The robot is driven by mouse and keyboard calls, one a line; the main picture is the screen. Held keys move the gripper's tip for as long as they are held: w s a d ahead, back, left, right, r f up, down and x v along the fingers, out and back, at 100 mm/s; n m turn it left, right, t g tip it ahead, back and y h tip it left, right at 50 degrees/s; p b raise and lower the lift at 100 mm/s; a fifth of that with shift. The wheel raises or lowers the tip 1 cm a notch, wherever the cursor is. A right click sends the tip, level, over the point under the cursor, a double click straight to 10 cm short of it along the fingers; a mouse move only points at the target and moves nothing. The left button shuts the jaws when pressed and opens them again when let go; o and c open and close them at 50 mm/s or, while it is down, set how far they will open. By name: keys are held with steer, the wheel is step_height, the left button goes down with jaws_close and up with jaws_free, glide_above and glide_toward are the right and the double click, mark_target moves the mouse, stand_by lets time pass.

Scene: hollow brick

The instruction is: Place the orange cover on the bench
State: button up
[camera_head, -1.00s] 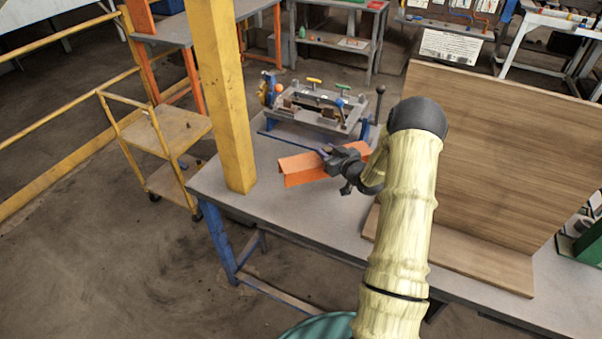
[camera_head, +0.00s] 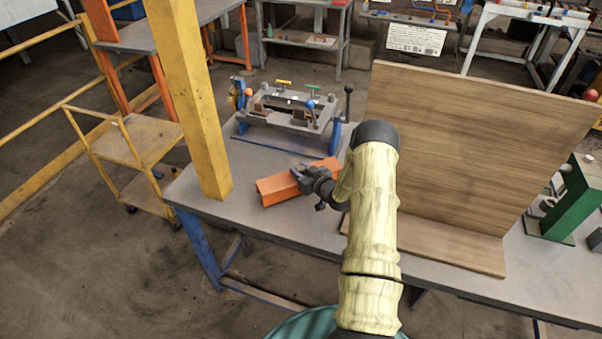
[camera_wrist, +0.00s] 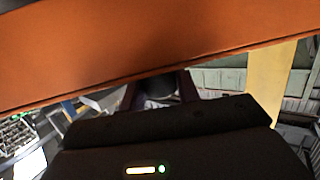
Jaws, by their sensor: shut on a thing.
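The orange cover (camera_head: 278,190) is a long angled piece above the left part of the grey bench (camera_head: 240,215). My gripper (camera_head: 303,180) is shut on it near its middle. In the wrist view the orange cover (camera_wrist: 150,45) fills the top of the picture, tilted, with my gripper's dark body (camera_wrist: 170,125) below it. The fingertips are partly hidden by the cover. I cannot tell whether the cover touches the bench top.
A yellow post (camera_head: 190,100) stands just left of the cover. A grey fixture with clamps (camera_head: 290,107) is behind it. An L-shaped wooden board (camera_head: 470,150) stands to the right, and a green machine (camera_head: 568,205) is at the far right. Bare bench shows in front of the cover.

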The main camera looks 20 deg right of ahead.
steer(key=shift+f, duration=0.85)
steer(key=shift+f, duration=0.1)
steer(key=o, duration=1.1)
steer(key=shift+c, duration=0.2)
steer(key=shift+s, duration=0.1)
steer(key=b+v, duration=0.3)
steer(key=v, duration=0.9)
steer(key=shift+b, duration=0.4)
